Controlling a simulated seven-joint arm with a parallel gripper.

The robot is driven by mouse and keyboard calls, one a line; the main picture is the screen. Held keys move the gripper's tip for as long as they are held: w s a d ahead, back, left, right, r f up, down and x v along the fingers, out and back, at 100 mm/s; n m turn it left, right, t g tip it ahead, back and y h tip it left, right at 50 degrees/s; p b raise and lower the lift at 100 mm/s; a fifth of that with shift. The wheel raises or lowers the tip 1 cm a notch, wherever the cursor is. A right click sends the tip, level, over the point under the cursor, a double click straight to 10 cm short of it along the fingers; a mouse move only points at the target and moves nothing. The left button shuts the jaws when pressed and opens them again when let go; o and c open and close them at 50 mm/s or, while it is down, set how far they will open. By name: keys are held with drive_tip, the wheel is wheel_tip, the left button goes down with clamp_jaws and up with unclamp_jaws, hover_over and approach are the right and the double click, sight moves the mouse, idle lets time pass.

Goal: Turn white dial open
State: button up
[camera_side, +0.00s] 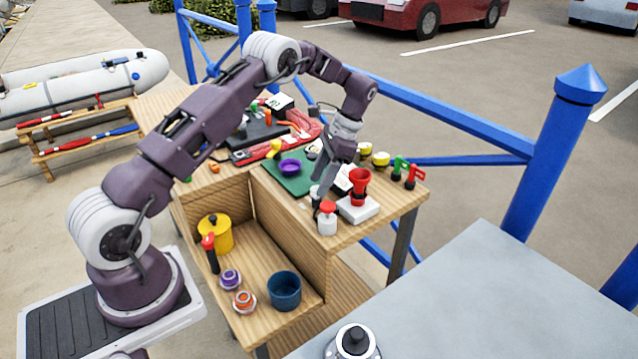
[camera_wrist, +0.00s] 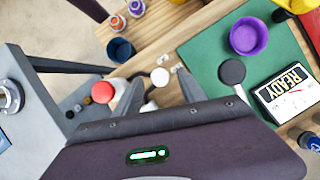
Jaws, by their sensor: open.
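A small white round knob (camera_wrist: 160,76), which looks like the white dial, shows between my fingertips in the wrist view. In the side view, a small white-topped piece (camera_side: 316,191) stands just under my fingers near the front of the table; I cannot tell for sure that it is the same knob. My gripper (camera_side: 321,180) points down over this spot. In the wrist view, my gripper (camera_wrist: 159,78) has its fingers apart, one on each side of the knob. I cannot tell whether either finger touches it.
A red-topped white bottle (camera_side: 327,219) stands close in front of my fingers. A red cup-shaped piece (camera_side: 360,181) on a white base (camera_side: 358,207) is just right. A purple bowl (camera_wrist: 248,36), black round knob (camera_wrist: 232,72) and READY meter (camera_wrist: 284,92) are nearby.

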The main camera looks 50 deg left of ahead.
drive_tip(key=v, duration=0.5)
drive_tip(key=shift+w+r, duration=0.1)
drive_tip(key=shift+r, duration=0.15)
drive_tip(key=s+d+r+n+t, duration=0.1)
drive_tip(key=s+d+r+t, duration=0.15)
drive_tip(key=r, duration=0.35)
drive_tip(key=s+d+r+t, duration=0.1)
drive_tip(key=s+d+r, duration=0.3)
drive_tip(key=r, duration=0.2)
drive_tip(key=s+d+r+n+t, duration=0.1)
drive_tip(key=s+d+r, duration=0.2)
drive_tip(key=r, duration=0.3)
drive_tip(key=s+d+n+t+h, duration=0.1)
drive_tip(key=s+d+t, duration=0.1)
drive_tip(key=s, duration=0.8)
drive_tip(key=s+d+n+t, duration=0.1)
drive_tip(key=s+d+t, duration=0.2)
drive_tip(key=s, duration=0.8)
drive_tip(key=d+f, duration=0.1)
drive_tip(key=d, duration=0.1)
drive_tip(key=shift+s+d+h, duration=0.25)
drive_tip(key=shift+h, duration=0.15)
drive_tip(key=shift+r, duration=0.1)
drive_tip(key=shift+c, duration=0.5)
